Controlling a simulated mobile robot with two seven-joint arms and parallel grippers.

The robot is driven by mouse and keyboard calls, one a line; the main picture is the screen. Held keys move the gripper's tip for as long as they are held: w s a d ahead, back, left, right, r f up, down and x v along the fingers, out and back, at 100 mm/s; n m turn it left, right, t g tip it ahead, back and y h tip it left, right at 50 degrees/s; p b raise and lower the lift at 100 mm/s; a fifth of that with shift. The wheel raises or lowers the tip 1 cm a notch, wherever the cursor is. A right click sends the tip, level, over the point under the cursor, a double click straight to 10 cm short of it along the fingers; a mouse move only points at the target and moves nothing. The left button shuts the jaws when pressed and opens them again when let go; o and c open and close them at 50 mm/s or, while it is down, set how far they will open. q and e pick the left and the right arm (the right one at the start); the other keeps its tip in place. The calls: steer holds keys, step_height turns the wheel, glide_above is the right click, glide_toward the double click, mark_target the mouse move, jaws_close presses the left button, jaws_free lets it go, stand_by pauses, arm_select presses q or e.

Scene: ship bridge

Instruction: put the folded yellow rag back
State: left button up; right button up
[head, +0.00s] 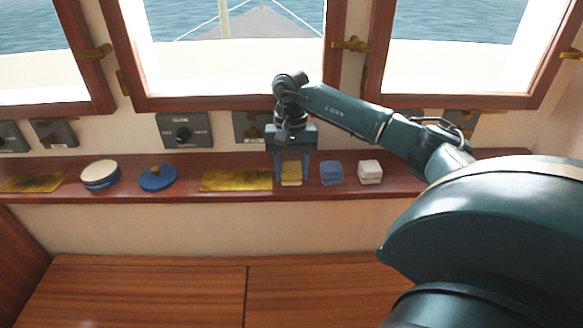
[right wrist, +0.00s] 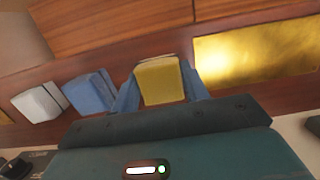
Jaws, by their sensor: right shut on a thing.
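The folded yellow rag (head: 291,174) is at the wooden shelf, between a brass plate on its left and a folded blue rag on its right. My right gripper (head: 291,178) points down over it with one finger on each side, shut on it. In the right wrist view the yellow rag (right wrist: 160,81) sits between the two blue-grey fingers of the gripper (right wrist: 162,88). Whether the rag touches the shelf or is just above it, I cannot tell. My left gripper is not in view.
The shelf (head: 400,187) also holds a folded blue rag (head: 331,173), a folded white rag (head: 370,171), a brass plate (head: 236,181), a round white-topped tin (head: 100,174), a blue lid-like disc (head: 157,179) and another brass plate (head: 33,183). Control boxes (head: 184,131) and windows stand behind.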

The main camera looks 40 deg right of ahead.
mark_target(291, 162)
steer(key=o, duration=1)
steer(key=shift+f, duration=0.1)
steer(key=shift+c, duration=0.2)
step_height(291, 162, up, 12)
steer(key=w+d, duration=0.1)
steer(key=shift+w, duration=0.2)
